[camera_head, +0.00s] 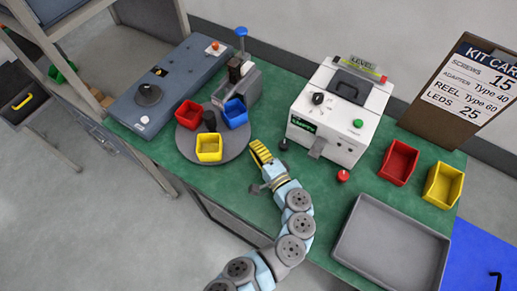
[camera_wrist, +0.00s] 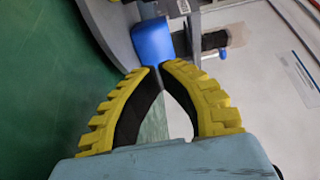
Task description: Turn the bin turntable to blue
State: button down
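The grey round turntable (camera_head: 188,152) sits on the green bench in the head view, with a black post (camera_head: 210,121) at its middle. It carries a red bin (camera_head: 188,113) at the back left, a blue bin (camera_head: 235,113) at the back right and a yellow bin (camera_head: 209,148) at the front. My yellow-fingered gripper (camera_head: 256,146) is just right of the turntable, near its edge. In the wrist view the fingertips (camera_wrist: 159,69) come together with nothing visible between them. The blue bin (camera_wrist: 153,42) shows beyond the tips, apparently apart from them.
A grey press-like fixture with a blue knob (camera_head: 240,32) stands behind the turntable. A white tester box (camera_head: 336,120) is to the right. Loose red (camera_head: 399,162) and yellow (camera_head: 443,186) bins and a grey tray (camera_head: 391,245) are farther right. Green bench surface is clear in front of the turntable.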

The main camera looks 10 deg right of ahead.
aim_at(236, 121)
jog(key=x, duration=1)
dwell(0.4)
